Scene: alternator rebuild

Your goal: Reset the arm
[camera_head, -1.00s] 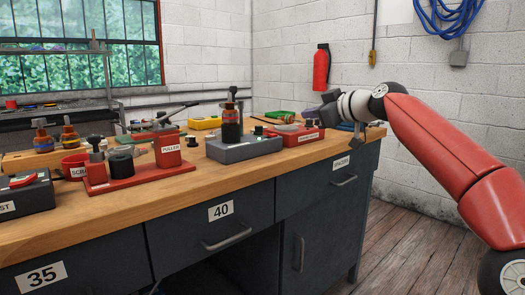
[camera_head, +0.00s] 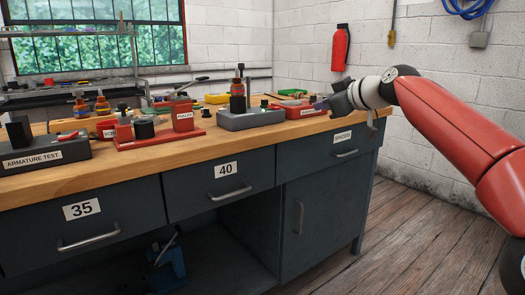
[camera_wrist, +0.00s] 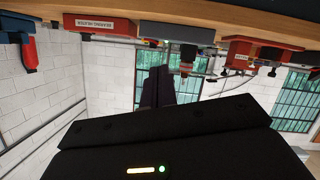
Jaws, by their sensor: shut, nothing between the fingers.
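My red and white arm (camera_head: 445,120) reaches in from the right in the head view. That view is upside down, with the bench edge (camera_wrist: 200,10) along the top.
The wooden bench (camera_head: 130,172) holds a grey block with a dark cylinder (camera_head: 237,98), a red puller stand (camera_head: 183,117) and an armature test box (camera_head: 45,155). A red extinguisher (camera_head: 341,47) hangs behind. The wooden floor (camera_head: 420,245) at right is clear.

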